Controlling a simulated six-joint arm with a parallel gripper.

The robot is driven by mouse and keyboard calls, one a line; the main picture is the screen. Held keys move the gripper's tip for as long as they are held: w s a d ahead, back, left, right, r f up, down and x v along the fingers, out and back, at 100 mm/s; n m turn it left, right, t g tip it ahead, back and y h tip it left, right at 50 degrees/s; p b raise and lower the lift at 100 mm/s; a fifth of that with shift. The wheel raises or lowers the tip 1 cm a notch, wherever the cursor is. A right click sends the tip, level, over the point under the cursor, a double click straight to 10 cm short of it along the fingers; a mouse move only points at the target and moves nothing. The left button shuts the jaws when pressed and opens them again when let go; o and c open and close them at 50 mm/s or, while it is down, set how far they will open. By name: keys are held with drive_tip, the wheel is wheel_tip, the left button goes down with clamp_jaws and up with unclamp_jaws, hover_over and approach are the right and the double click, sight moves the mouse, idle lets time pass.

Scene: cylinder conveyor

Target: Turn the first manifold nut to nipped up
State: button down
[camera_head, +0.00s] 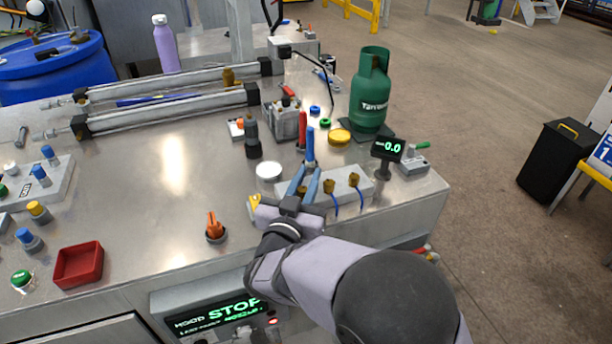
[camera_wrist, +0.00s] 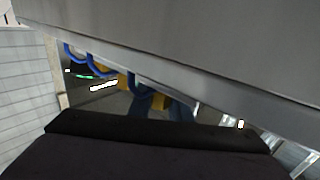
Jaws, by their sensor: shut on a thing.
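The manifold (camera_head: 343,195) is a pale block at the bench's right front with a row of brass nuts. The first manifold nut (camera_head: 302,188) is at the left end, partly hidden between the blue fingers of my gripper (camera_head: 307,171). My gripper is shut on this nut. The wrist view shows a brass piece (camera_wrist: 158,102) between the blue fingers; the dark gripper body hides much else. Two more nuts, the middle one (camera_head: 328,187) and the right one (camera_head: 354,181), stand free with blue hoses below. The nut's turn angle cannot be read.
A small display (camera_head: 388,149) reading 0.0 stands right of the manifold. A green gas bottle (camera_head: 371,88) stands behind it. A white round lid (camera_head: 269,171) and an orange knob (camera_head: 214,228) are to the left. The bench's left middle is clear.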

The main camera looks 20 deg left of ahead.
drive_tip(key=shift+r, duration=0.1)
idle(0.3)
drive_tip(key=c, duration=1.6)
unclamp_jaws()
drive_tip(key=shift+c, duration=0.2)
drive_tip(key=shift+y, duration=0.3)
